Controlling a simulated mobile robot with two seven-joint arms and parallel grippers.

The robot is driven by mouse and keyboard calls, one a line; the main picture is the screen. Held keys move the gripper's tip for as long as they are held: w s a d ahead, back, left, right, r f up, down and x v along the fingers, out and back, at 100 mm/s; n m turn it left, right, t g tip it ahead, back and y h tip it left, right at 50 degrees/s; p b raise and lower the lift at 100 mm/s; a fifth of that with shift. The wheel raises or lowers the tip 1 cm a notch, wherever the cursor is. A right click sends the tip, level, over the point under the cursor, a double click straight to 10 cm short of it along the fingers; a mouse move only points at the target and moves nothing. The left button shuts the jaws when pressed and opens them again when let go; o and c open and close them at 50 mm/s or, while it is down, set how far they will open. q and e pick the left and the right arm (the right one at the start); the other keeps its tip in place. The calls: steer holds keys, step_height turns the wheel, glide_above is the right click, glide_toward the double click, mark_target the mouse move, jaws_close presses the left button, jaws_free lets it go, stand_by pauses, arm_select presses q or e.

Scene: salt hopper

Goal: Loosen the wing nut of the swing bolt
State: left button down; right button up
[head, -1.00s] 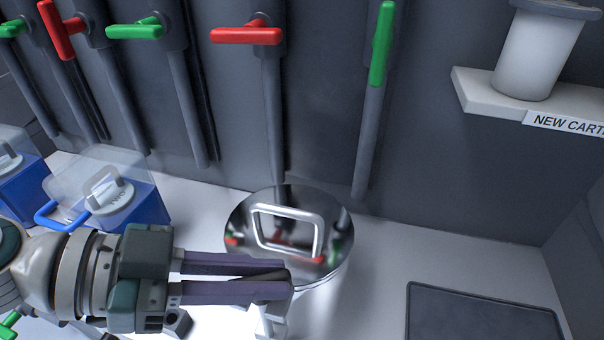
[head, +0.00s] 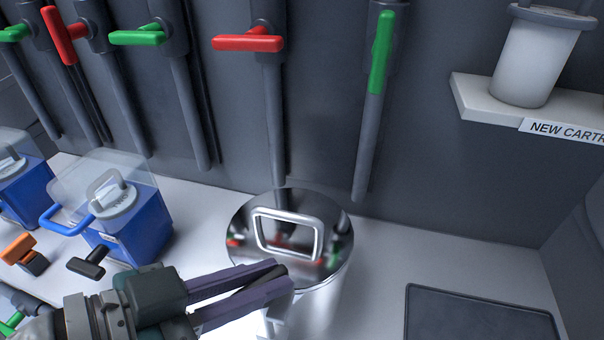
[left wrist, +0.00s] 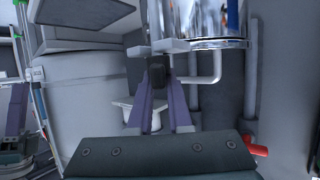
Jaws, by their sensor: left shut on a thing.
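The salt hopper is a shiny steel cylinder whose mirror lid (head: 240,220) carries a square handle (head: 288,234). My left gripper (head: 284,276) is at the hopper's near left side, its purple fingers closed on a dark piece, which I take for the wing nut (left wrist: 157,73). The fingers mostly hide it in the head view. A pale grey bracket (head: 277,312) shows just below the fingertips. The bolt's thread is hidden. At the left edge of the left wrist view, a purple-fingered part looks like my right gripper (left wrist: 16,110); its opening is unclear.
Blue boxes with clear covers (head: 142,232) stand at left, with a black T-handle (head: 87,263) and an orange one (head: 18,249) nearby. Red and green valve handles (head: 247,43) line the wall. A dark mat (head: 480,318) lies at right, below a cartridge shelf (head: 480,97).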

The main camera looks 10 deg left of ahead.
arm_select(q)
steer(key=n+y+p, duration=0.1)
steer(key=n+t+y+p, duration=0.1)
steer(key=n+y, duration=0.1)
steer(key=n+t+y+p, duration=0.1)
steer(key=shift+d+r+p, duration=0.1)
steer(key=shift+r+p, duration=0.15)
steer(key=shift+p, duration=0.1)
steer(key=shift+f+n+t+y+p, duration=0.15)
steer(key=shift+n+y+p, duration=0.3)
steer(key=shift+n+y, duration=0.35)
steer(key=shift+f+n+t+y+p, duration=0.15)
steer(key=shift+n+y+p, duration=0.4)
steer(key=shift+y, duration=0.35)
steer(key=c, duration=0.8)
jaws_free()
steer(key=shift+c, duration=0.2)
steer(key=p+v, duration=0.1)
steer(key=v, duration=0.9)
steer(key=shift+w, duration=0.15)
